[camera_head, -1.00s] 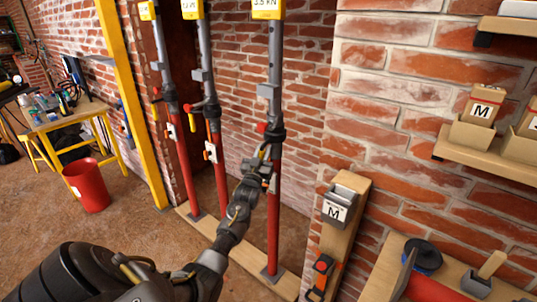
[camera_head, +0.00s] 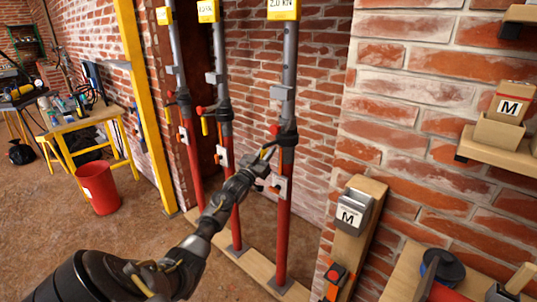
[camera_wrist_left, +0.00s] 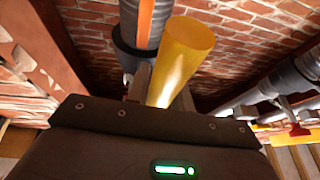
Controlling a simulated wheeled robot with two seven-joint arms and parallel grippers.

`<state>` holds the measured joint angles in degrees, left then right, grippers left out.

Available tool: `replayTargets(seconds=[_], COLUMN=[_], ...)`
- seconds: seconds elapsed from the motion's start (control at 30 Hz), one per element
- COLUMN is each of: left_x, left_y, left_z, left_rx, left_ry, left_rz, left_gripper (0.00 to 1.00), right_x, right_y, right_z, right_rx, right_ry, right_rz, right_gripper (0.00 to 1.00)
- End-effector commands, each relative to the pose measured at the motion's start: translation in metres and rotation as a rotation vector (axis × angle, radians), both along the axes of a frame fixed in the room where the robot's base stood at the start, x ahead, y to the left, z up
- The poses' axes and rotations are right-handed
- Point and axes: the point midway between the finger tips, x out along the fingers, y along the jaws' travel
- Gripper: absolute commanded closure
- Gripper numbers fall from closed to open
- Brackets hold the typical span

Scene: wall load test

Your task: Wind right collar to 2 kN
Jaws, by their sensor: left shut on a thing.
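The right prop has a red lower tube (camera_head: 284,225), a grey upper tube and a dark collar (camera_head: 287,138) with a red knob. The yellow display (camera_head: 283,6) at its top reads 2.0 kN and is partly cut off by the frame edge. My left gripper (camera_head: 265,157) is at the collar's left side, shut on its yellow handle. The wrist view shows this handle (camera_wrist_left: 187,50) between the fingers (camera_wrist_left: 160,88), beside the dark collar (camera_wrist_left: 135,55). My right gripper is not in view.
Two similar props stand left: the middle one (camera_head: 236,205) and the left one (camera_head: 195,170). A yellow post (camera_head: 145,105) stands beyond them. A red bucket (camera_head: 98,188) stands on the floor.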

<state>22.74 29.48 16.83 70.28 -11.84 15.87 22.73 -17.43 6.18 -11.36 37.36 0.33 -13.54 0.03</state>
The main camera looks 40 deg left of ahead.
Motion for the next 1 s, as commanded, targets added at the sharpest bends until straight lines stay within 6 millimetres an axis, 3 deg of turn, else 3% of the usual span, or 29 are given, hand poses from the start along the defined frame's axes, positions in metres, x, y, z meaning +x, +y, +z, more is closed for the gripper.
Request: replayTargets(seconds=[0.2,0.23,0.37,0.73,1.0], left_x=[0.0,0.0,0.0,-0.005,-0.05], left_y=[0.002,0.002,0.0,-0.001,-0.008], left_z=[0.007,0.007,0.007,0.0,-0.02], left_rx=[0.002,0.002,0.003,0.003,0.004], left_ry=[-0.013,-0.014,-0.014,-0.007,-0.005], left_rz=[0.004,0.004,0.0,-0.001,-0.002], left_gripper=[1.0,0.74,0.57,0.56,0.56], right_x=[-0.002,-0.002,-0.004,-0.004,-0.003], right_y=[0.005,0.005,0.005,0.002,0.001], right_z=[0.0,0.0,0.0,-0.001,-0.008], right_rx=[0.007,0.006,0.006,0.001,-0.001], right_ry=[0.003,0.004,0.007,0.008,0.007], right_rz=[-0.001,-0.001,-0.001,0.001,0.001], right_gripper=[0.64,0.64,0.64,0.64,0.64])
